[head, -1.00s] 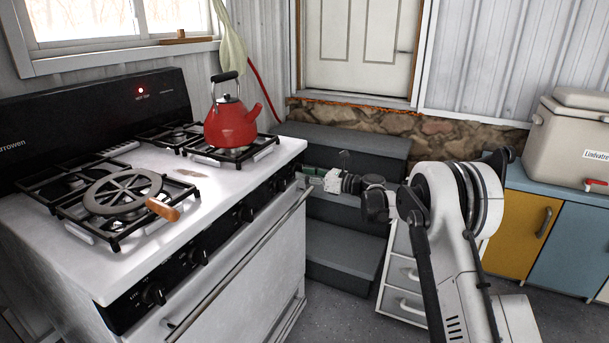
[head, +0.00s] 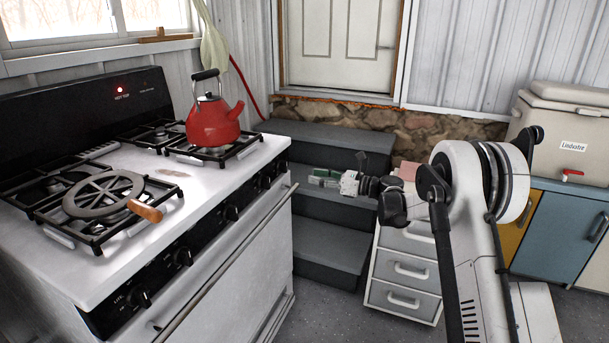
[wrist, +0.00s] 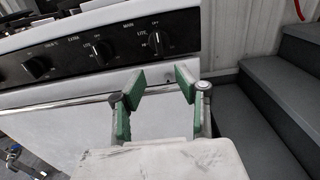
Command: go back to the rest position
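My gripper (wrist: 157,84) is open in the wrist view, its two green-padded fingers apart with nothing between them. It faces the front of the white stove (wrist: 75,125), near the knob panel and the oven handle. In the head view my gripper (head: 324,178) is small, in front of the dark grey steps and right of the stove, clear of the stovetop. My arm stands at the right of the head view, with its forearm reaching left.
A red kettle (head: 213,124) stands on a back burner. A round dark grate with a wooden handle (head: 146,211) lies on the front burner. Grey steps (head: 325,245) lead to a door. White drawers (head: 408,270) and a cooler (head: 562,130) on cabinets stand right.

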